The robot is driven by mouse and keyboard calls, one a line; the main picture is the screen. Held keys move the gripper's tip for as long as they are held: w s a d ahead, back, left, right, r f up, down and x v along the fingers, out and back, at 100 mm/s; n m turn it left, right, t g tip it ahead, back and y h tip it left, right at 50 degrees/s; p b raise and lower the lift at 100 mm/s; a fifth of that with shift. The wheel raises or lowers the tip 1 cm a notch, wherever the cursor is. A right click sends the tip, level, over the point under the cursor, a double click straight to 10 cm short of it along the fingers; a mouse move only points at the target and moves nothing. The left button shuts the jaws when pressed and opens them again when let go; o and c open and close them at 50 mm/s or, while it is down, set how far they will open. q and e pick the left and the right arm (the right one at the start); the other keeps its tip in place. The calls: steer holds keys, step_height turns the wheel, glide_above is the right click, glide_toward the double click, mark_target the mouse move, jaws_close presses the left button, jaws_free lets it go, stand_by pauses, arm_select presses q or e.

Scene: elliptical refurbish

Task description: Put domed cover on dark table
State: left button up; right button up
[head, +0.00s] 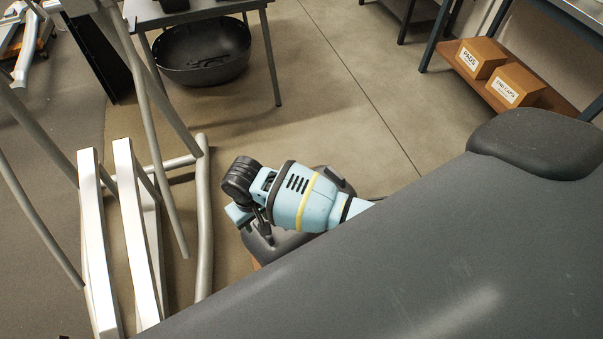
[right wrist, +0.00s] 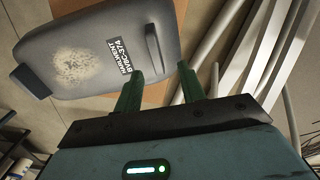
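A grey cover-like piece (right wrist: 95,55) with a label, a pale worn patch and a raised handle (right wrist: 153,48) fills the upper left of the right wrist view. Part of it shows in the head view (head: 288,243), under my right gripper (head: 262,226). In the right wrist view my right gripper (right wrist: 160,70) has its two green fingers apart, with the handle just beyond and between their tips and nothing clearly gripped. A dark-topped table (head: 215,9) stands at the top of the head view, its top only partly in frame. My left gripper is not in view.
A black tub (head: 205,55) sits under the table. Pale metal frame bars (head: 140,220) stand at the left. Labelled boxes (head: 480,57) lie on a low shelf at upper right. Floor between is clear. A large grey surface close to the head camera hides the lower right.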

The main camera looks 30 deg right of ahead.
mark_target(282, 241)
step_height(282, 241, down, 2)
steer(key=shift+f+b, duration=0.25)
steer(key=shift+b, duration=0.05)
steer(key=shift+f, duration=0.1)
steer(key=f, duration=0.3)
steer(key=f+b, duration=0.1)
steer(key=shift+d+f, duration=0.15)
steer(key=shift+d, duration=0.2)
steer(key=shift+f, duration=0.35)
jaws_close()
